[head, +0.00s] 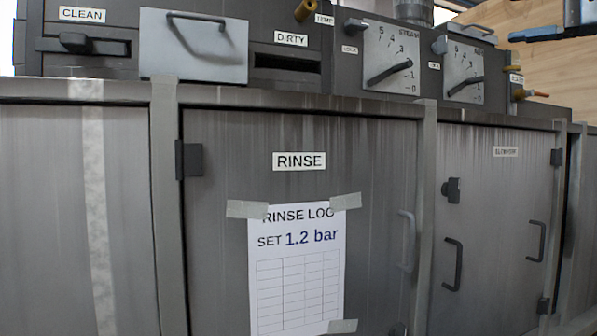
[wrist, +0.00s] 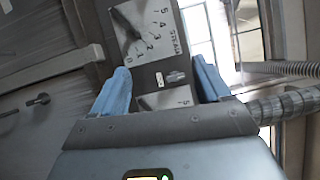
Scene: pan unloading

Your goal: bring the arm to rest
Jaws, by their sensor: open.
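My gripper (wrist: 160,66) is open, its two blue fingers apart with nothing between them in the wrist view. Part of it shows at the top right corner of the head view (head: 545,32), raised above the right end of the cabinet and cut off by the picture edge. In the wrist view a tilted steam dial (wrist: 150,35) lies beyond the fingers. I cannot see the fingers touching anything.
A grey cabinet with a rinse door (head: 225,140) fills the head view. A taped paper log (head: 297,245) hangs on it. Above are a hinged plate (head: 193,62), dials (head: 380,58) and brass-coloured knobs (head: 304,10).

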